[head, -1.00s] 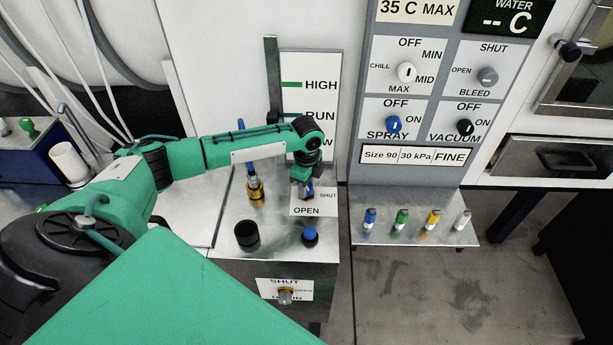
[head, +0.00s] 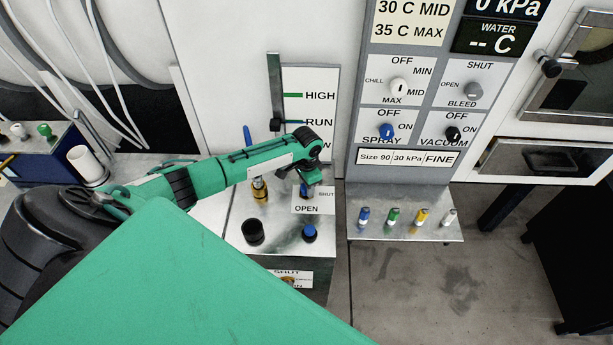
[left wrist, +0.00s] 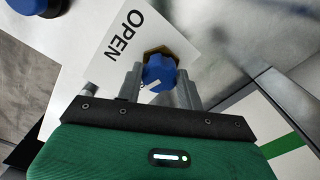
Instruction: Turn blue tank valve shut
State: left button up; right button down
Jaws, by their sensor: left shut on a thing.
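The blue tank valve is a blue knob (left wrist: 160,72) on a brass hex base, beside a white label reading OPEN and SHUT (head: 306,207). In the left wrist view the knob sits between the two grey fingers of my left gripper (left wrist: 160,88), which is shut on it. A white mark shows on the knob's near side. In the head view the left gripper (head: 307,188) points down at the valve and partly hides it. My right gripper is in neither current view.
On the same metal tank top stand a black cap (head: 252,232), a blue-topped knob (head: 309,233) and a brass fitting (head: 260,190). A level gauge marked HIGH and RUN (head: 318,105) rises behind. A shelf with several coloured pegs (head: 402,232) is at the right.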

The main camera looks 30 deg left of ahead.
pick_arm(q)
jog(key=shift+r+n+p, duration=0.1)
jog(key=shift+n+p, duration=0.8)
jog(key=shift+n, duration=0.4)
jog(key=shift+w, duration=0.1)
jog(key=o, duration=1)
jog(key=shift+r+b, duration=1.95)
jog(key=shift+r, duration=4.9)
